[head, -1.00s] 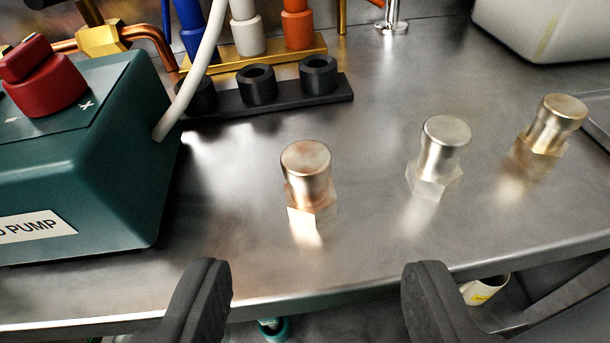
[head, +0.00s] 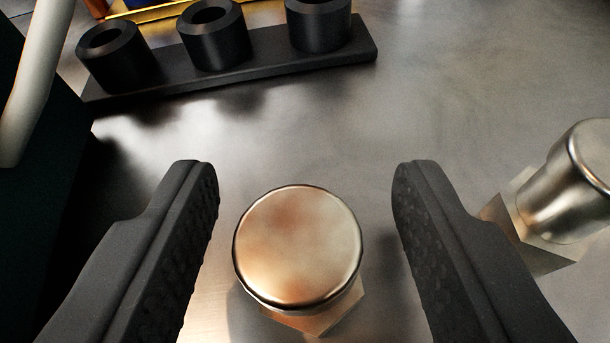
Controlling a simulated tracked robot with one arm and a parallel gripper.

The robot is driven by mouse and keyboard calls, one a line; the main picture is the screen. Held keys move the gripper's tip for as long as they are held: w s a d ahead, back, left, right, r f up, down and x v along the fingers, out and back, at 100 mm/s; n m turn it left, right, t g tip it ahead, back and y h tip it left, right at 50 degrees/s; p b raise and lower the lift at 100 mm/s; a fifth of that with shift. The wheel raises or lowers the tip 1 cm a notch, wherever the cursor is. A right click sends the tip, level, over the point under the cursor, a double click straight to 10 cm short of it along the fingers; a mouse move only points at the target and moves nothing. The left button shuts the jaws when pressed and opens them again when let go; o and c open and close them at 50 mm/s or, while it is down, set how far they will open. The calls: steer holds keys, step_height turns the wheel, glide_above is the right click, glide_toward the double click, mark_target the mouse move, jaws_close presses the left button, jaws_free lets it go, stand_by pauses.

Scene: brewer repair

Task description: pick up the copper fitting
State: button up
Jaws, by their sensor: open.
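The copper fitting (head: 298,248) stands upright on the steel bench, with a round, copper-tinted cap above a hex base. Most of its base is hidden under the cap. My gripper (head: 306,185) is open, with one black finger to the left of the fitting and one to the right. There is a gap on both sides, and neither finger appears to touch it.
A silvery fitting (head: 572,190) stands close by on the right, partly behind my right finger. A black rack (head: 265,48) with three round sockets lies beyond. The dark pump housing (head: 40,200) and a pale hose (head: 38,80) are at left. Bare steel (head: 470,90) lies at the upper right.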

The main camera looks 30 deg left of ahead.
mark_target(300, 253)
steer(key=shift+w, duration=0.1)
steer(key=shift+c, duration=0.2)
jaws_close()
steer(key=shift+r+p, duration=0.65)
steer(key=shift+r, duration=0.95)
steer(key=shift+s+r, duration=0.2)
steer(key=shift+r, duration=0.05)
steer(key=s+d+b, duration=0.1)
steer(key=s+d, duration=0.2)
steer(key=s, duration=0.4)
steer(key=s+d+r+b, duration=0.1)
steer(key=s+d, duration=0.2)
steer(key=s, duration=0.4)
steer(key=shift+d, duration=0.25)
